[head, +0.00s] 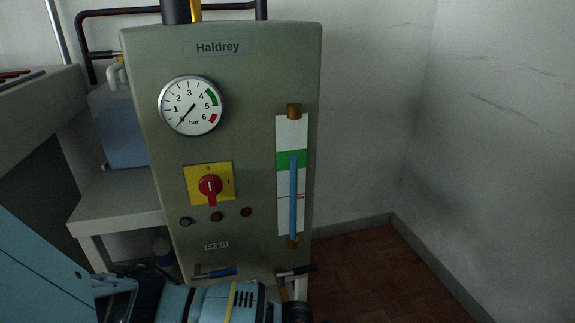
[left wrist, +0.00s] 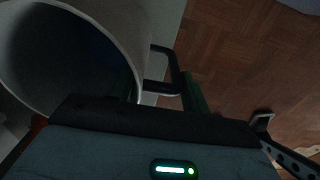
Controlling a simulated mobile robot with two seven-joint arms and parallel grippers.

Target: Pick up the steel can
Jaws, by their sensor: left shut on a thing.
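The steel can (left wrist: 112,28) fills the upper left of the left wrist view as a large pale grey vessel, with its round mouth facing the camera and a dark inside. A dark loop handle (left wrist: 176,65) stands out from its right side. My left gripper (left wrist: 164,92) is shut on the can at this handle side; the exact contact is too dark to make out. In the head view my left arm comes in at the bottom left, and its fingers and the can are not seen there. My right gripper is in neither view.
A grey-green Haldrey panel (head: 240,130) stands close ahead. It carries a pressure gauge (head: 191,105), a red knob (head: 210,187), a sight tube (head: 293,185) and a blue-handled valve (head: 222,271) low down. A grey bench (head: 115,200) is at left. The brown floor (head: 385,275) at right is clear.

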